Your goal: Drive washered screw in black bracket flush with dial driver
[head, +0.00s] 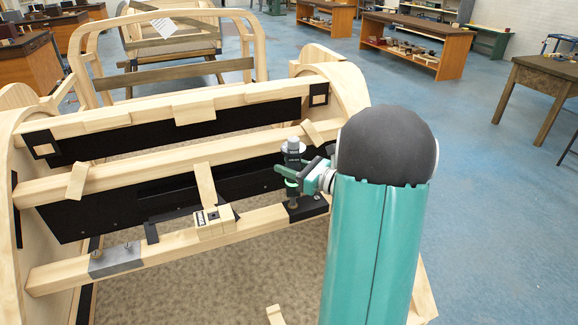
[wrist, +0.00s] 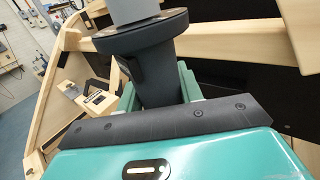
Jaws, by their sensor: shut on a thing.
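The dial driver (head: 293,149), dark with a light grey cap, stands upright above the black bracket (head: 318,206) on the front wooden rail. My gripper (head: 291,178) is shut around the driver's body, coming from the right. In the wrist view the driver (wrist: 150,62) fills the top middle, between the teal fingers of my gripper (wrist: 158,90). A small pale part shows under the driver at the bracket; the washered screw and the contact with the driver's tip are too small to tell.
A wooden block with a dark slot (head: 214,222) sits on the front rail (head: 180,240), left of the driver. A grey bracket (head: 117,260) with upright screws is further left. The wooden frame's middle rail (head: 130,178) and black panels lie behind. Workbenches stand far back.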

